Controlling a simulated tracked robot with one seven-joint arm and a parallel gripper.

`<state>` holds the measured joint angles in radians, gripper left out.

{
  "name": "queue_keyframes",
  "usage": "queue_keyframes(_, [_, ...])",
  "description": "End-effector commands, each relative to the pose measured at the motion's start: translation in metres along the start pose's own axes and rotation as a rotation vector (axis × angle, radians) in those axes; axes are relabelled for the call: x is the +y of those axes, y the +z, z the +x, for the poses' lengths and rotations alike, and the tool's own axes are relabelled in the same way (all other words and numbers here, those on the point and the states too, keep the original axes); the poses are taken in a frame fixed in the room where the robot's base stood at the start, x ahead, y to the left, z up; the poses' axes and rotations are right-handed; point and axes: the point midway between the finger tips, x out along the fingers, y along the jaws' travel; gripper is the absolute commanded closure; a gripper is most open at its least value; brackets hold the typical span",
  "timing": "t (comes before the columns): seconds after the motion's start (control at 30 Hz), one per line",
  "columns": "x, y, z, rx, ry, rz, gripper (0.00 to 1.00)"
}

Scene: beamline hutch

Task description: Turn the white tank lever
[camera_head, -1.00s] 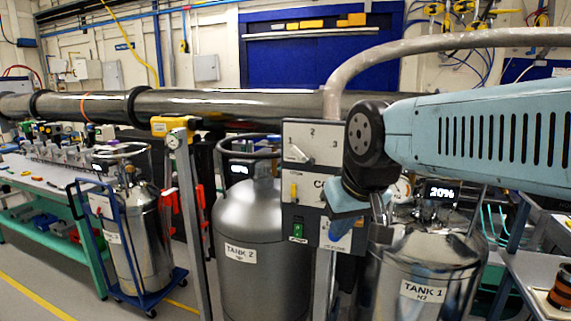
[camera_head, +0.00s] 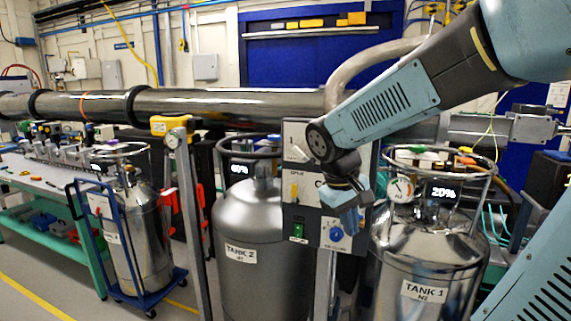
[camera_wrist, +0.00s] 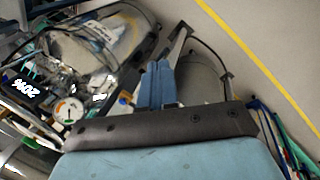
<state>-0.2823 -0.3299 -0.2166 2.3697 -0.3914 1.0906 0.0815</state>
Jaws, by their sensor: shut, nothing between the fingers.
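The white lever (camera_head: 299,153) is on the upper left of the grey control panel (camera_head: 289,132), beside the printed position numbers. It slants in the head view. I cannot make it out in the wrist view. My arm reaches in from the upper right and covers part of the panel's right side. My gripper (camera_wrist: 156,72) has its blue fingers together and holds nothing. In the head view its light blue hand is in front of the panel, below and right of the lever. The fingertips are not clear there, and I see no contact with the lever.
A yellow handle (camera_head: 295,190), a green switch (camera_head: 298,231) and a blue knob (camera_head: 336,234) are lower on the panel. Tank 2 (camera_head: 252,285) stands left of it and Tank 1 (camera_head: 405,265), with a 20% display, right. A pipe (camera_head: 345,78) curves above the panel.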

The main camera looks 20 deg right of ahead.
Motion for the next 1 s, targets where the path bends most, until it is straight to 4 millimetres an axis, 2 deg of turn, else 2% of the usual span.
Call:
queue_keyframes(0.2, [0.012, -0.035, 0.027, -0.170, 0.168, -0.109, 1.00])
queue_keyframes(0.5, [0.023, -0.086, 0.050, -0.361, 0.466, -0.247, 1.00])
queue_keyframes(0.77, [0.020, -0.139, 0.055, -0.476, 0.784, -0.357, 1.00])
queue_keyframes(1.0, [-0.002, -0.193, 0.045, -0.529, 1.122, -0.450, 1.00])
